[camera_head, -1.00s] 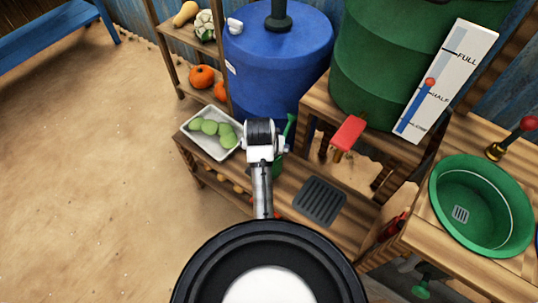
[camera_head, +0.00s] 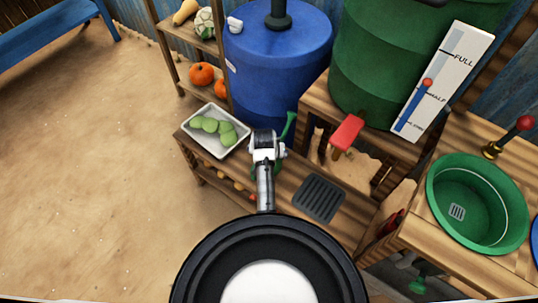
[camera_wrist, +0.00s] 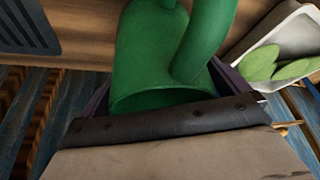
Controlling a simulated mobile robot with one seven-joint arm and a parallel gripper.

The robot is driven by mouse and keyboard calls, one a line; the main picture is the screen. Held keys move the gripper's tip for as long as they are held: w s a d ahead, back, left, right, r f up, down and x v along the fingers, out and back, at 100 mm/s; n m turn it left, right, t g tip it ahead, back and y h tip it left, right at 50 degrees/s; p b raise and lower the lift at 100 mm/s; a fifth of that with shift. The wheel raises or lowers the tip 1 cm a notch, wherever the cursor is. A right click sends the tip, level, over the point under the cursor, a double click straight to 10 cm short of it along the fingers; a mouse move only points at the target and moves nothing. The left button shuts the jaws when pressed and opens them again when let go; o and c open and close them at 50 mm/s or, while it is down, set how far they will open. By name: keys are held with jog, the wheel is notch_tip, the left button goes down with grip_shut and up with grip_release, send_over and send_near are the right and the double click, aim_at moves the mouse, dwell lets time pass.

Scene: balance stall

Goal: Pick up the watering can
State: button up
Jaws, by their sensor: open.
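The green watering can (camera_wrist: 150,52) fills the upper middle of the wrist view, with a thick curved green part rising at its right. In the head view my arm hides most of it; a green spout (camera_head: 289,126) shows just right of my wrist. My gripper (camera_wrist: 167,88) is open close to the can. Dark finger parts show on the left and right of the can's near end, which is partly hidden by the gripper body. I cannot tell whether they touch it. In the head view my gripper (camera_head: 267,152) is over the low wooden bench.
A white tray of green pieces (camera_head: 240,140) lies left of my gripper, and a dark grate (camera_head: 320,199) lies right. A blue barrel (camera_head: 277,70) stands behind.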

jog(key=shift+w+f, duration=0.1)
jog(key=shift+f, duration=0.15)
jog(key=c, duration=0.8)
jog(key=shift+r, duration=0.1)
